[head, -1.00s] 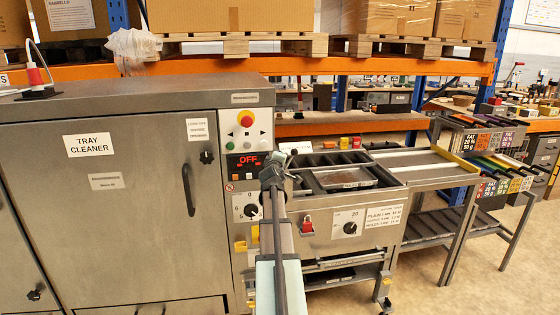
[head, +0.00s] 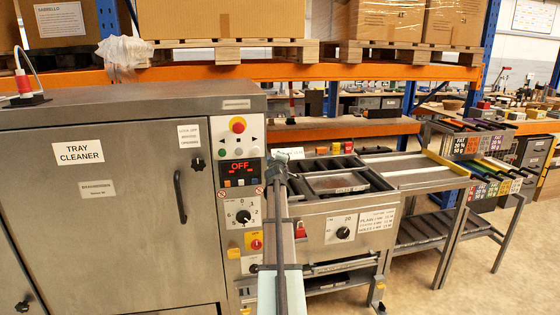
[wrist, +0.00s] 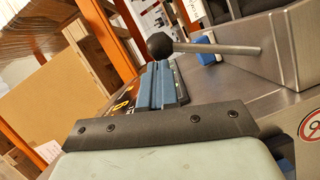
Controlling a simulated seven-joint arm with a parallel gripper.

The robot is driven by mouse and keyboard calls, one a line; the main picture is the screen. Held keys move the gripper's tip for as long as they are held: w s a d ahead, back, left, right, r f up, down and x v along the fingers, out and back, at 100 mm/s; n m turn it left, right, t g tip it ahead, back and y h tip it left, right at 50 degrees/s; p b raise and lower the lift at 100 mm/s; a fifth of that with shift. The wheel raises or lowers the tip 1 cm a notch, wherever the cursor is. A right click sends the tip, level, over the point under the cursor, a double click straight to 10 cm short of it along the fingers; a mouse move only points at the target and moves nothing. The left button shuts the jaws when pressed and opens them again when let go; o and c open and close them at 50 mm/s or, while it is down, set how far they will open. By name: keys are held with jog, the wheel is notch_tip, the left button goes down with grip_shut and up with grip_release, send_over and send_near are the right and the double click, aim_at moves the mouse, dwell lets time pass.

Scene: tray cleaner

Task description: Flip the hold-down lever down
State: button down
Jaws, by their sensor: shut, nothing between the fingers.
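In the wrist view the lever is a grey rod (wrist: 222,49) lying nearly level across the picture, with a black ball knob (wrist: 159,46) at its left end. Its right end meets a steel housing. My gripper (wrist: 160,84) is shut and empty, its blue fingers pressed together. The knob appears just beyond the fingertips; I cannot tell whether they touch. In the head view my gripper (head: 275,163) is in front of the gap between the control panel and the tray bed. The lever cannot be made out there, behind or beside my gripper.
The tray cleaner cabinet (head: 105,225) stands at left, its control panel (head: 239,145) showing OFF. A tray (head: 338,183) lies in the bed right of my arm. Shelving with boxes stands behind; floor is clear at right.

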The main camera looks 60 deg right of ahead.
jog(key=shift+s, duration=0.1)
jog(key=s+d+f+m+y, duration=0.3)
jog(key=s+d+f+m, duration=0.2)
jog(key=f+m, duration=0.1)
jog(key=shift+s+d+f+m+t, duration=0.25)
jog(key=shift+s+d+m+t, duration=0.15)
jog(key=shift+m, duration=0.2)
dwell(0.4)
jog(key=shift+f, duration=0.1)
dwell(0.4)
jog(key=s+a+r, duration=0.6)
jog(key=a, duration=0.4)
jog(key=shift+r, duration=0.3)
